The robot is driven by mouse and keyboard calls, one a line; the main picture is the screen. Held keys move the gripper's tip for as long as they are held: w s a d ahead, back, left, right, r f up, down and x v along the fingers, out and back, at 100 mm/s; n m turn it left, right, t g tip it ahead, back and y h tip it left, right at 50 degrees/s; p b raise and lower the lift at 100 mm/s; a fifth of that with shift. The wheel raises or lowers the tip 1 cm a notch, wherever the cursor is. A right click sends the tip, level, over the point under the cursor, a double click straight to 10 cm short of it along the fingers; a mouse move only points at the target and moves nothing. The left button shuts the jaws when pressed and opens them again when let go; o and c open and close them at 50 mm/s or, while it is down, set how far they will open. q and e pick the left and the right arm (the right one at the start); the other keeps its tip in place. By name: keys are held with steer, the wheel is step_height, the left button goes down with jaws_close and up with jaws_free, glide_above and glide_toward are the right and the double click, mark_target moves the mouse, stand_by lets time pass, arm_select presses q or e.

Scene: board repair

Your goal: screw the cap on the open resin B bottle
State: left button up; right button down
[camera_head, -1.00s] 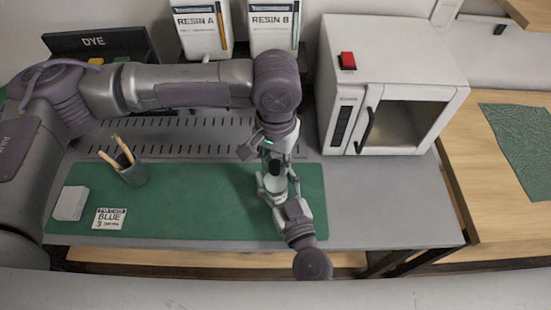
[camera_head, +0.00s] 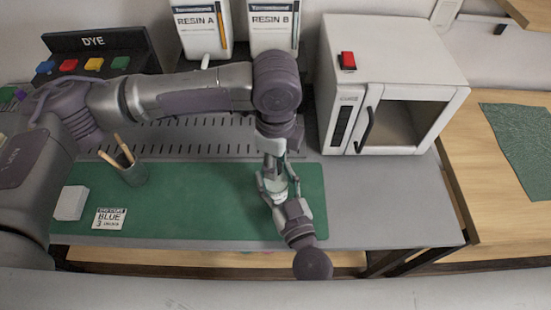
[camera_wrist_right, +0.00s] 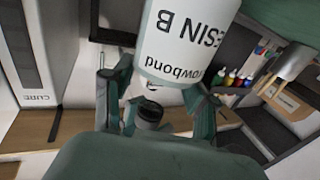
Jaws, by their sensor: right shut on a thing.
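The white resin B bottle (camera_wrist_right: 185,40) fills the upper middle of the right wrist view, its label upside down.
The green mat (camera_head: 200,205) holds a cup with sticks (camera_head: 133,172), a white block (camera_head: 71,203) and a BLUE card (camera_head: 110,218). A white oven (camera_head: 400,85) stands at right; RESIN A (camera_head: 203,30) and RESIN B (camera_head: 273,27) dispensers stand behind. The bench's right front is clear.

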arm_select(q)
steer(key=shift+o, duration=0.6)
steer(key=shift+r, duration=2.25)
steer(key=shift+c, duration=0.4)
steer(key=n, duration=0.1)
steer(key=r+n, duration=0.1)
steer(key=n, duration=0.1)
steer(key=shift+r+n, duration=0.25)
steer(key=shift+n, duration=0.05)
step_height(320, 180, up, 2)
steer(key=n, duration=0.5)
steer(key=shift+f, duration=0.1)
